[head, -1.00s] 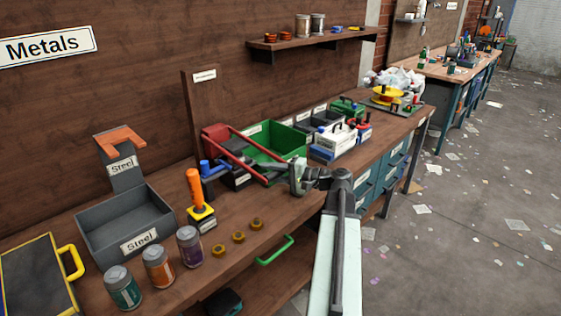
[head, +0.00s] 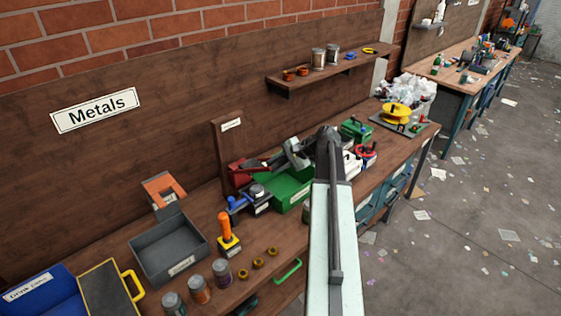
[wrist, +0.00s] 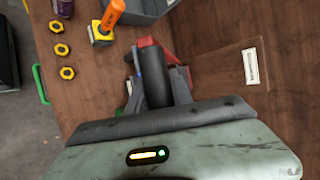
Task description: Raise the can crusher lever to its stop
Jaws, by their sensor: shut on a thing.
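The can crusher has a red body (head: 241,174) and stands in front of an upright brown board on the bench. Its lever (wrist: 160,92) shows a dark round grip in the wrist view, close against my gripper. In the head view my gripper (head: 296,153) is beside the crusher, shut on the lever above the green bin. The lever runs from the red body toward my gripper, at roughly the height of the body's top. My gripper and arm hide part of it, and its stop cannot be made out.
A green bin (head: 290,192) lies just below my gripper. An orange-handled tool (head: 225,229) and a grey Steel bin (head: 168,247) stand to the left. Cans and brass nuts sit at the front edge. A shelf (head: 330,75) hangs above right.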

